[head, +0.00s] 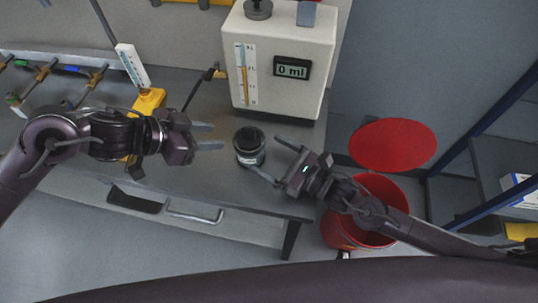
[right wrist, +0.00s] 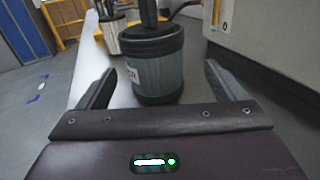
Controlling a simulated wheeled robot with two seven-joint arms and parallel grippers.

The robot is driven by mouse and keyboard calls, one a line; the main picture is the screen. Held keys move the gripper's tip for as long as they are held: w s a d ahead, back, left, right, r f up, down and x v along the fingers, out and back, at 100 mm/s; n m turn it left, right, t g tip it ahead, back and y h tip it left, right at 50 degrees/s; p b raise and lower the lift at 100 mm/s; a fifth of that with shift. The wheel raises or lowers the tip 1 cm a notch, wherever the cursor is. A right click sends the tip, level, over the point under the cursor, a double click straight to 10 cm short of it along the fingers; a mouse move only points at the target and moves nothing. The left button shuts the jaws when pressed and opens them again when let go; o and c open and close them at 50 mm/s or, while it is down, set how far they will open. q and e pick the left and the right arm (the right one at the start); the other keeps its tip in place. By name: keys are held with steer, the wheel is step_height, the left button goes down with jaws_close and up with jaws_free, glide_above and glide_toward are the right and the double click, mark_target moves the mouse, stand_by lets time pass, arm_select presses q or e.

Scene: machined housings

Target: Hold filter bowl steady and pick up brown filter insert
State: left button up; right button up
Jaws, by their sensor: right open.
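The filter bowl (head: 249,154), a short grey cylinder with a dark rim and a pale label, stands upright on the bench. In the right wrist view the bowl (right wrist: 160,72) stands ahead, between the lines of my right fingers. My right gripper (head: 264,158) is open and empty at the bowl's right, its fingers pointing at it. My left gripper (head: 214,136) is open and empty, left of the bowl and apart from it. A dark form shows at the bowl's top; I cannot make out a brown filter insert.
A white machine (head: 280,90) with a 0 ml display stands behind the bowl. A red bucket (head: 333,233) stands on the floor at right, below a red disc (head: 393,145). A yellow stand (head: 148,101) is behind my left arm. Bare bench (head: 215,185) lies in front of the bowl.

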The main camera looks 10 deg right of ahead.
mark_target(244, 143)
steer(key=shift+w+a+r, duration=0.15)
steer(key=shift+a, duration=0.65)
steer(key=x, duration=0.7)
steer(key=shift+r, duration=0.1)
steer(key=shift+y, duration=0.3)
steer(key=c, duration=1.1)
